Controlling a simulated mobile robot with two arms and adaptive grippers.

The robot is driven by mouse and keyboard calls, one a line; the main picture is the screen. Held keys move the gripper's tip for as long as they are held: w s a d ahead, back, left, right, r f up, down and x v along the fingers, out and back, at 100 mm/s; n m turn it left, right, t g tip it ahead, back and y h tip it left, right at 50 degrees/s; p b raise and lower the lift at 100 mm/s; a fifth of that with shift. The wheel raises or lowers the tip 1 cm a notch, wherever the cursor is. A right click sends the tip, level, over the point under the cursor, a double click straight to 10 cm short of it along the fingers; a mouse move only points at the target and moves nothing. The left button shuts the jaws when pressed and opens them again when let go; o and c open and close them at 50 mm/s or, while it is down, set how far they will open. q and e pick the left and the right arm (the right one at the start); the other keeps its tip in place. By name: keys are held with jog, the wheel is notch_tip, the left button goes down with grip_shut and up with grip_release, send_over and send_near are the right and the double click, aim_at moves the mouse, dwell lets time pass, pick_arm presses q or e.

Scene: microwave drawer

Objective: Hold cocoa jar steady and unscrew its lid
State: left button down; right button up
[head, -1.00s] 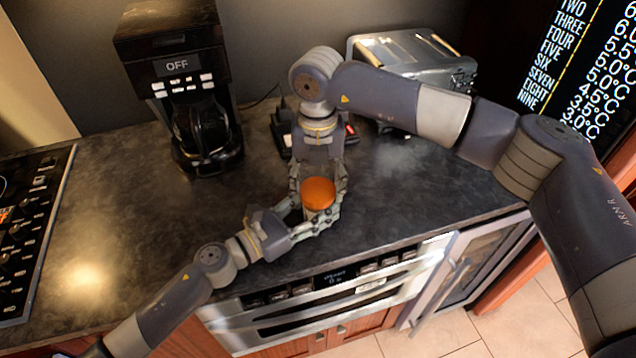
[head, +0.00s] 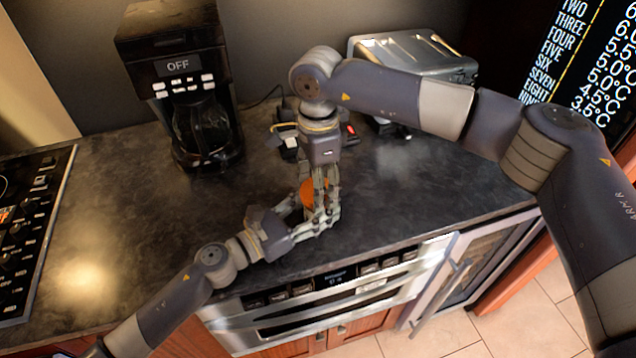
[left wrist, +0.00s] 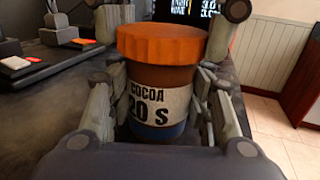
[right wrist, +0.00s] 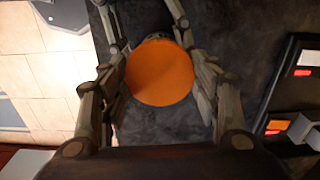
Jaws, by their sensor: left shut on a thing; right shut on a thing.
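The cocoa jar (left wrist: 160,95) stands upright on the counter with a white label reading "COCOA 20 S". Its orange lid (right wrist: 160,72) sits on top of it; in the head view the lid (head: 307,191) is partly hidden by my right fingers. My left gripper (head: 304,218) comes in low from the left and is shut around the jar body, with fingers on both sides in the left wrist view. My right gripper (head: 322,205) points down from above and is shut on the lid, with a finger at each side in the right wrist view.
A coffee maker (head: 195,90) stands at the back left, and a toaster (head: 405,55) at the back right. A dark device (head: 290,130) lies behind the jar. A cooktop (head: 30,230) is at the left. The counter (head: 130,230) left of the jar is clear.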

pick_arm(q)
jog(key=shift+s+d+r, duration=0.1)
pick_arm(e)
jog(key=n, duration=0.3)
jog(key=shift+n, duration=0.4)
jog(key=n, duration=1.3)
jog(key=shift+n, duration=0.3)
jog(key=shift+d, duration=0.1)
jog(key=shift+r, duration=0.25)
jog(key=shift+r, duration=0.9)
